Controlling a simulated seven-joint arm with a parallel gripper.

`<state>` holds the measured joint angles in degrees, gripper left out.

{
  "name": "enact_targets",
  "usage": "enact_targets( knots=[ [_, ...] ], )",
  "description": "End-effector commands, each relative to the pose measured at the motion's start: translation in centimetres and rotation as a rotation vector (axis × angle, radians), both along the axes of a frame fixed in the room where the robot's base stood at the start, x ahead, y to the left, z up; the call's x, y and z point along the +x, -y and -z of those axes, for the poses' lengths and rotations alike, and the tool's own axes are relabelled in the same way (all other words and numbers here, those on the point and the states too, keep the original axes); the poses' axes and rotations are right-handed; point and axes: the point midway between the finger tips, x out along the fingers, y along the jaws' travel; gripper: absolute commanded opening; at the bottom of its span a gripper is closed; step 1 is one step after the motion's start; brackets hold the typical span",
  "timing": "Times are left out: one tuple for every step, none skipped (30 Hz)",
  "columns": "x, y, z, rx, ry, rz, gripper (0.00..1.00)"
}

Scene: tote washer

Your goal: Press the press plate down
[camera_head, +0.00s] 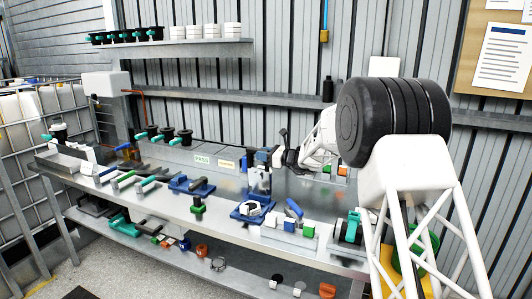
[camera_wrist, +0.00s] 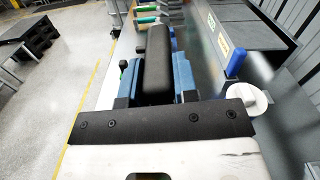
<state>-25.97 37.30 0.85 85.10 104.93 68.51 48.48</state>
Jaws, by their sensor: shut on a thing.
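My gripper (camera_head: 264,157) is at the middle of the workbench, with blue jaw parts above a small grey upright block. This block (camera_head: 260,181) stands over a blue base (camera_head: 250,212) with a white ring-shaped part; I take it for the press, but the press plate cannot be told apart clearly. In the wrist view my gripper (camera_wrist: 158,88) shows as blue parts on both sides of a long black padded bar, which hides the fingertips.
The workbench (camera_head: 150,190) carries several green- and blue-handled fixtures on the left. A wire cage (camera_head: 45,125) stands at the left.

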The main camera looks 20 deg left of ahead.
Motion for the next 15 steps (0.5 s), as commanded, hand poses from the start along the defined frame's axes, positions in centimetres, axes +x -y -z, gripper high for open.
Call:
enact_targets(
  knots=[
    [-0.6, 0.1, -0.1, 0.001, 0.026, 0.0, 0.0],
    [-1.0, 0.1, 0.0, 0.001, 0.045, 0.001, 0.0],
    [-1.5, 0.1, 0.1, 0.001, 0.069, 0.001, 0.0],
    [-1.8, 0.1, 0.1, 0.001, 0.088, 0.001, 0.0],
    [-2.2, 0.1, 0.2, 0.0, 0.107, 0.001, 0.0],
    [-2.7, 0.2, 0.3, 0.0, 0.133, 0.001, 0.0],
    [-3.0, 0.2, 0.4, 0.0, 0.152, 0.001, 0.0],
    [-3.4, 0.2, 0.5, 0.0, 0.173, 0.001, 0.0],
    [-3.9, 0.2, 0.6, 0.0, 0.199, 0.001, 0.0],
    [-4.3, 0.1, 0.8, 0.0, 0.219, 0.001, 0.0],
    [-4.7, 0.1, 0.9, 0.0, 0.238, 0.001, 0.0],
    [-5.2, 0.1, 1.1, 0.001, 0.266, 0.001, 0.0],
    [-5.6, 0.1, 1.2, 0.0, 0.287, 0.001, 0.0],
    [-6.0, 0.1, 1.4, 0.0, 0.308, 0.001, 0.0],
    [-6.5, 0.1, 1.6, 0.0, 0.338, 0.0, 0.0]
  ],
)
